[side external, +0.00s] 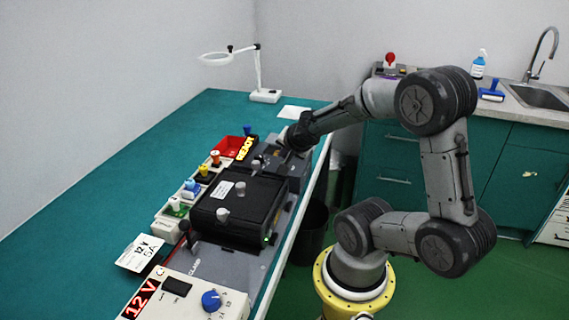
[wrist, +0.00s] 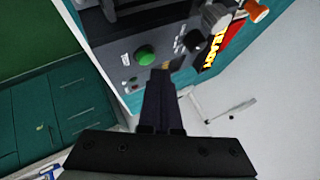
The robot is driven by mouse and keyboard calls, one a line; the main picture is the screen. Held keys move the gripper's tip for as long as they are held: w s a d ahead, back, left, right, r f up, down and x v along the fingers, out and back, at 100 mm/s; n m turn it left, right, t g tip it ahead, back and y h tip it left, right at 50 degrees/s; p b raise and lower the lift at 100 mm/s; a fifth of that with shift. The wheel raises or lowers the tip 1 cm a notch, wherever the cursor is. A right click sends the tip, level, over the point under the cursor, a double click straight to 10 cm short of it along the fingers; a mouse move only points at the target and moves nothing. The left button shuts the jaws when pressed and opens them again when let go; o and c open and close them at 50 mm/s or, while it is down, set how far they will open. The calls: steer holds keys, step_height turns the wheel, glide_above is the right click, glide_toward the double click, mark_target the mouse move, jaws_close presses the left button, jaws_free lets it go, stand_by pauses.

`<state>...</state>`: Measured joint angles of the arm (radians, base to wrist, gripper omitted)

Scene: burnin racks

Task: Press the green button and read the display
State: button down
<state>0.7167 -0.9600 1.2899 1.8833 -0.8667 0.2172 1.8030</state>
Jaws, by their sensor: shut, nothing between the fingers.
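The round green button (wrist: 145,56) sits on a dark grey panel (wrist: 122,48) in the wrist view. My gripper (wrist: 160,76) is shut and empty, with its fingertips just beside and below the button in that picture; I cannot tell whether they touch the panel. In the side view my gripper (side external: 284,143) is at the far end of the dark equipment, and I cannot make out the button there. The display (side external: 244,148) shows "READY" in yellow letters; it also shows in the wrist view (wrist: 213,53).
A black box (side external: 240,205) with grey knobs stands on the teal bench (side external: 110,165). A power supply (side external: 190,297) reading "12 V" is at the front. A lamp (side external: 263,95) stands at the back. The bench's left side is clear.

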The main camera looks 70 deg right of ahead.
stand_by(0.7)
steer(key=shift+f, duration=0.4)
steer(key=shift+f, duration=0.5)
stand_by(0.8)
steer(key=shift+r, duration=0.85)
steer(key=shift+r, duration=2.5)
